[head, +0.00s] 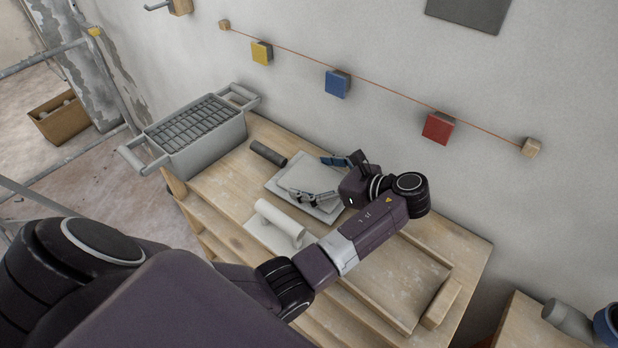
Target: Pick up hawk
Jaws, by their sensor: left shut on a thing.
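The hawk (295,178) appears to be the flat, pale grey square plate lying on the wooden bench, in the middle of the head view. My left gripper (324,178) is over its right part, with one finger toward the wall and one toward the front. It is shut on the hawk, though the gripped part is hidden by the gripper. I cannot tell whether the plate is clear of the bench. My right gripper is not in view.
A pale board with a cylindrical handle (280,220) lies in front of the hawk. A dark cylinder (268,152) lies behind left. A grey slotted tub (205,145) stands at the bench's left end. A wooden tray (400,290) lies right. Coloured blocks hang along the wall.

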